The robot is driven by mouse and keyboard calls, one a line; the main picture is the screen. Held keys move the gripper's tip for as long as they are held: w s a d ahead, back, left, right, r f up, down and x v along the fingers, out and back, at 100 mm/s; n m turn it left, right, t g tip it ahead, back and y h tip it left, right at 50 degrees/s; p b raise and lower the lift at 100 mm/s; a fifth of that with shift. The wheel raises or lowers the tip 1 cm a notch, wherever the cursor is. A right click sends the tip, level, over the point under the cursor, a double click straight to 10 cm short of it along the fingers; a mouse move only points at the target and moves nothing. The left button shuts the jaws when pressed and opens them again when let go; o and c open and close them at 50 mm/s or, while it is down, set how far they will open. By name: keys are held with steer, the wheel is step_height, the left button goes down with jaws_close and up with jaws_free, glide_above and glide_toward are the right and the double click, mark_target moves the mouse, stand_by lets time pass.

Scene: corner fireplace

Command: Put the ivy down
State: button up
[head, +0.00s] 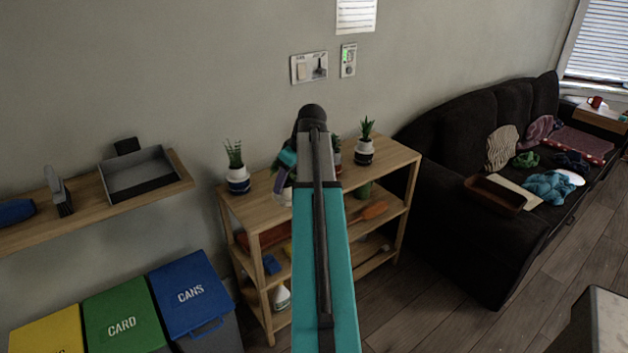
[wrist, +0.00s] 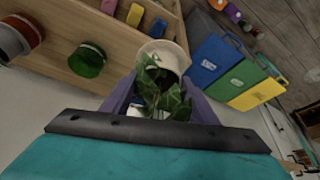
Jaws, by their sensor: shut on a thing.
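The ivy (wrist: 165,98) is a bunch of dark green leaves in a pale cream pot (wrist: 168,52). My gripper (wrist: 158,82) is shut on it, with its purple fingers on either side of the plant in the wrist view. I cannot tell whether the pot touches the shelf top.
Another plant in a dark-and-white pot (head: 364,150) stands at the right, with one partly hidden beside my arm. Bins (head: 190,295) stand left, a dark sofa (head: 460,200) right.

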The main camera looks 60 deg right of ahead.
steer(key=w+a+r+n, duration=0.1)
steer(key=w+a, duration=0.4)
steer(key=a, duration=0.3)
steer(key=w+a+n+y, duration=0.1)
steer(key=w+a, duration=0.3)
steer(key=a, duration=0.5)
steer(key=w+a+r+n, duration=0.1)
steer(key=w+a, duration=0.4)
steer(key=a, duration=0.3)
steer(key=a+r+m+h, duration=0.1)
steer(key=a+m, duration=0.2)
steer(key=a, duration=2.2)
steer(key=shift+s+r+m, duration=0.2)
steer(key=shift+s+m, duration=0.1)
steer(key=shift+s, duration=0.1)
steer(key=shift+a, duration=0.1)
steer(key=shift+a, duration=0.1)
